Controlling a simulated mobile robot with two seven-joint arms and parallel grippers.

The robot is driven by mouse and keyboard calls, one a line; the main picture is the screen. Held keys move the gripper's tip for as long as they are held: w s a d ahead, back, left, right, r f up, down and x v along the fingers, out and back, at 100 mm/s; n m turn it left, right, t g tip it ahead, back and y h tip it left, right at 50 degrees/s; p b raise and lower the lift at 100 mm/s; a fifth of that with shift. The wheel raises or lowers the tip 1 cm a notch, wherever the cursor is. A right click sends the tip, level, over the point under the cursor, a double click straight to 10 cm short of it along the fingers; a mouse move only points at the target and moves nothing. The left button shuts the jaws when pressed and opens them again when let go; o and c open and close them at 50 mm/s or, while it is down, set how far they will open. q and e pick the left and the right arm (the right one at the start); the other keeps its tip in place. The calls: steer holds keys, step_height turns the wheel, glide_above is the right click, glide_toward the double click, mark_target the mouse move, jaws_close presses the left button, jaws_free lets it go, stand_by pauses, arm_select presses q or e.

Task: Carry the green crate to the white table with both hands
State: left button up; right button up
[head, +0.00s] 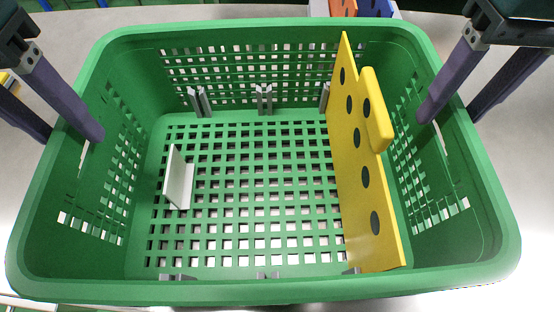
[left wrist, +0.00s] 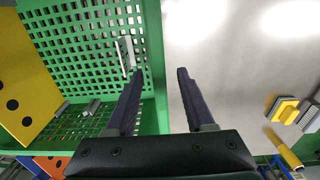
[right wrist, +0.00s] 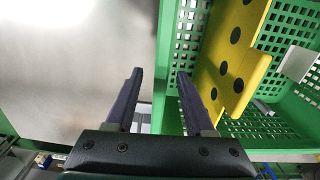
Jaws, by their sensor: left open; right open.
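The green crate (head: 268,292) fills most of the head view and stands upright on a pale grey surface. My left gripper (head: 68,135) is open at its left wall, one finger inside and one outside. My right gripper (head: 450,115) is open at its right wall in the same way. Both wrist views show a crate wall between the spread fingers, at the left gripper (left wrist: 157,76) and the right gripper (right wrist: 159,76). I cannot tell whether the fingers touch the walls. I cannot tell whether the surface beneath is the white table.
Inside the crate, a yellow board (head: 351,190) with dark holes stands at the right. A small white angled piece (head: 181,185) sits left of the middle. Orange (head: 344,8) and blue (head: 375,8) items show behind the crate. A yellow cylinder (left wrist: 284,149) shows in the left wrist view.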

arm_select(q)
steer(key=shift+f, duration=2.75)
arm_select(e)
steer(key=shift+f, duration=2.8)
arm_select(q)
jaws_close()
arm_select(e)
jaws_close()
steer(key=shift+r, duration=0.1)
